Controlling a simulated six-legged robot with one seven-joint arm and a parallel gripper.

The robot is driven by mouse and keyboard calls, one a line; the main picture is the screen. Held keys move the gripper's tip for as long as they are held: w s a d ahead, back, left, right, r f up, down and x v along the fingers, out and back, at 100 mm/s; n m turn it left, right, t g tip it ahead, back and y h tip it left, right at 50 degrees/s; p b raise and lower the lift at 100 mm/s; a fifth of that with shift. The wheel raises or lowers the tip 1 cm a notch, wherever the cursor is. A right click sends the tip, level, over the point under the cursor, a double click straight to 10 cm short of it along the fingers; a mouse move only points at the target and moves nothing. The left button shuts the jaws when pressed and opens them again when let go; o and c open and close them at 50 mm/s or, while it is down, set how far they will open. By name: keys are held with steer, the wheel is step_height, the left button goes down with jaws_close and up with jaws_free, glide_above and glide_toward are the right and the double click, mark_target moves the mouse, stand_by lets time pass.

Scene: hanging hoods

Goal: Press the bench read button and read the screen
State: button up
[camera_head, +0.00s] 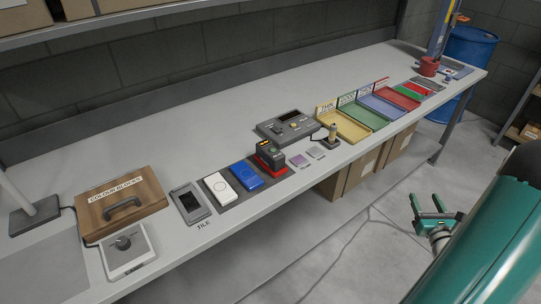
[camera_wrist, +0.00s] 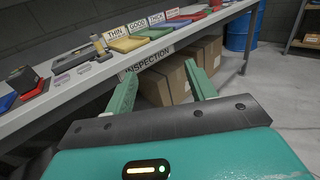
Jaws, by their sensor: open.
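A grey console (camera_head: 287,128) sits at the middle back of the bench (camera_head: 215,80), with a dark display window and small yellow buttons on top. A grey handheld-like unit (camera_head: 190,204) with a dark screen lies near the front edge, left of the white and blue tiles. I cannot tell which control is the read button, and no reading is legible. My gripper (camera_head: 426,200) is open and empty, off the bench's front edge at lower right. In the wrist view my gripper (camera_wrist: 160,70) faces the bench front and its INSPECTION label, touching nothing.
Labelled trays (camera_head: 343,125) stand right of the console, with a small stand (camera_head: 332,134) before them.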

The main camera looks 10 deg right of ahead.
jaws_close()
stand_by(1.4)
